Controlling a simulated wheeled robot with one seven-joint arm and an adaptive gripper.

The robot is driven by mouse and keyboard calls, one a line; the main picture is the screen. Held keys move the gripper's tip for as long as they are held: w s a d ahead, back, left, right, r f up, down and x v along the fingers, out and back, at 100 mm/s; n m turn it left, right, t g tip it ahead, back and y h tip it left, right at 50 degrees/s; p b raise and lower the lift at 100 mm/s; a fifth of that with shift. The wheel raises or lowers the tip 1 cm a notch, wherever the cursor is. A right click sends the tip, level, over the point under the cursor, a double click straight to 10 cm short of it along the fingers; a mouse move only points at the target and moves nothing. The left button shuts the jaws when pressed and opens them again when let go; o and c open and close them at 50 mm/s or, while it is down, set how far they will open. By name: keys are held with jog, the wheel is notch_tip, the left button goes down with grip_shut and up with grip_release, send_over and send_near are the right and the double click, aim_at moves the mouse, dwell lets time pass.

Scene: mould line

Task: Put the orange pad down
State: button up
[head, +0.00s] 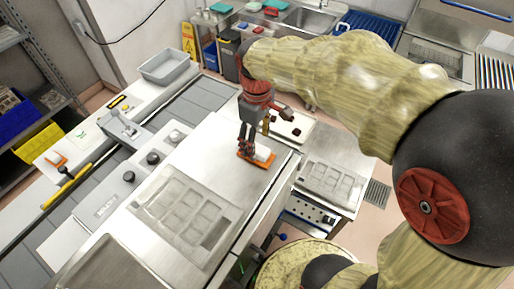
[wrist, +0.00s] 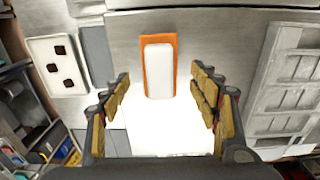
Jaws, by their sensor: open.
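The orange pad (head: 243,156) lies flat on the bare steel table top (head: 225,140), near its far right edge. In the wrist view the orange pad (wrist: 171,45) shows as an orange base with a white block (wrist: 158,70) on top. My gripper (head: 247,143) is just above the pad in the head view. In the wrist view my gripper (wrist: 160,88) is open, its yellow-padded fingers apart on either side of the white block with clear gaps. Nothing is held between the fingers.
A mould plate with square pockets (head: 183,213) lies on the table nearer to me. Another mould (head: 331,180) is on a lower surface to the right. A white tray with dark pieces (head: 290,128) stands behind the pad. A grey bin (head: 164,66) is at the back left.

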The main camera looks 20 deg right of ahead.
aim_at(257, 148)
notch_tip(257, 148, up, 7)
jog(key=s+m+t, duration=0.5)
jog(key=s+m, duration=0.2)
jog(key=s, duration=0.6)
jog(key=shift+s+r+t+b, duration=0.15)
jog(key=shift+s+t+b, duration=0.15)
jog(key=shift+s+b, duration=0.1)
